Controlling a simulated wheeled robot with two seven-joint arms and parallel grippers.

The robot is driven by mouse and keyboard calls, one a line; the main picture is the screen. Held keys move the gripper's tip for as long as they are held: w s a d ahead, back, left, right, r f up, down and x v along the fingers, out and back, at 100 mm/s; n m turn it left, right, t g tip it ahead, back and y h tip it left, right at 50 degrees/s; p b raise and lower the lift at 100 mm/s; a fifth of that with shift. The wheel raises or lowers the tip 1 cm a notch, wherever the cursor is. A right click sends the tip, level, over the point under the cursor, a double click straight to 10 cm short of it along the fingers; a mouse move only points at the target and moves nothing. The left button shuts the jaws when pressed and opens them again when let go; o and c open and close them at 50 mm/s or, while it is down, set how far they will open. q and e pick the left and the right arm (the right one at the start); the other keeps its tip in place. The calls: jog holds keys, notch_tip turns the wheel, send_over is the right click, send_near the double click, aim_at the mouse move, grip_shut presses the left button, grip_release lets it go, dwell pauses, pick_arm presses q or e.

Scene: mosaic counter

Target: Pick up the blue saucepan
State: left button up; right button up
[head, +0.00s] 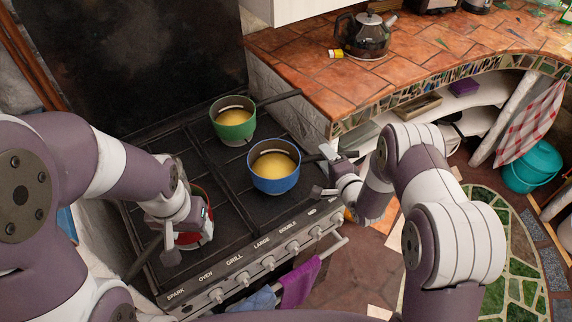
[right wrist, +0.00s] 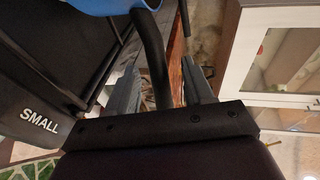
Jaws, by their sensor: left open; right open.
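The blue saucepan (head: 275,181) stands upright on the stove, with yellow contents. Its dark handle points right towards my right gripper (head: 325,172). My right gripper is open, with its fingers on either side of the handle's line. In the right wrist view the saucepan's blue side (right wrist: 105,5) is at the top edge and the dark handle (right wrist: 153,60) runs down between the two open fingers (right wrist: 162,90). My left gripper (head: 187,236) is open over the red saucepan (head: 207,238), which it partly hides.
A green saucepan (head: 234,124) stands behind the blue one, its handle pointing right. The stove's front knobs (head: 268,263) and rail (head: 325,262) lie nearer me. A tiled counter (head: 300,78) with a kettle (head: 366,37) is at the back right.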

jog(key=shift+x, duration=1.05)
jog(key=shift+s, duration=0.25)
grip_shut()
jog(key=shift+w+r, duration=0.1)
jog(key=shift+w, duration=0.1)
